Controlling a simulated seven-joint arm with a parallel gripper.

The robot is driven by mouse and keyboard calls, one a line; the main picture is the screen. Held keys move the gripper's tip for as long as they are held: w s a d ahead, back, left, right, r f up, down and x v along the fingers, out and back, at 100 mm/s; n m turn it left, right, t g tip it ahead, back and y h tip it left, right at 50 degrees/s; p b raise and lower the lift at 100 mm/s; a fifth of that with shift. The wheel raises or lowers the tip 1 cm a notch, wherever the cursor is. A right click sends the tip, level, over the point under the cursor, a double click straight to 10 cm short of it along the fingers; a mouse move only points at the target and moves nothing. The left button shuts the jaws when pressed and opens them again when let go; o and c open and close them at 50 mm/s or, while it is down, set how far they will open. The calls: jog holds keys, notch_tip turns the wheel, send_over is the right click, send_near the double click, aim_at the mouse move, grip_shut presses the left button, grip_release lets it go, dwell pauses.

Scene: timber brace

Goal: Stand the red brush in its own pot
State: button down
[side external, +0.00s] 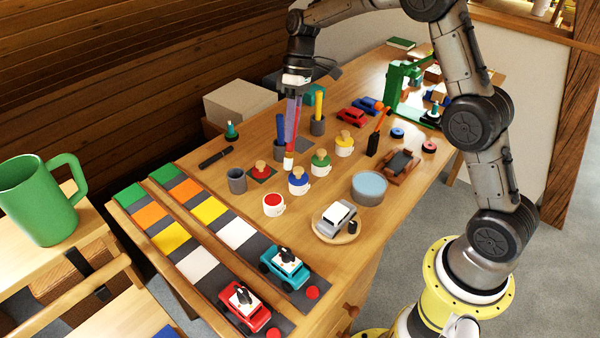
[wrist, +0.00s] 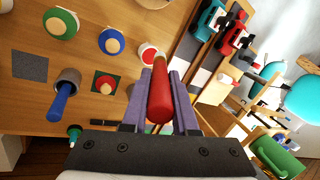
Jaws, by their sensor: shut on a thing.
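My gripper (side external: 291,135) is shut on the red brush (side external: 288,160), which hangs near upright above the bench, its pale lower end clear of the fingers. In the wrist view the red brush (wrist: 160,95) lies between the two fingers. An empty grey pot (side external: 237,181) stands to the left of the brush in the side view. Another grey pot (side external: 279,151) holds a blue brush (side external: 280,127), just behind my gripper; it also shows in the wrist view (wrist: 68,78). A third grey pot (side external: 317,127) holds a yellow brush (side external: 319,103).
An open red paint pot (side external: 273,205), a red lid (side external: 261,173) on a dark square, and blue (side external: 298,184), green (side external: 320,163) and yellow (side external: 344,146) paint pots stand close by. A dark marker (side external: 215,158) lies left. Toy cars (side external: 285,268) stand on the striped track.

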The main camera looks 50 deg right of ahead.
jog(key=shift+w+d+r+n+h, duration=0.1)
jog(key=shift+d+r+n+h, duration=0.05)
jog(key=shift+n+h, duration=0.25)
jog(key=w+a+n+h, duration=0.3)
jog(key=w+n, duration=0.9)
jog(key=w, duration=0.1)
jog(key=w+a+f+n+t, duration=0.1)
jog(key=a+f, duration=0.3)
jog(key=f, duration=0.9)
jog(key=shift+w+a, duration=0.15)
jog(key=shift+w, duration=0.05)
jog(key=shift+f, duration=0.15)
jog(key=c, duration=0.7)
grip_release()
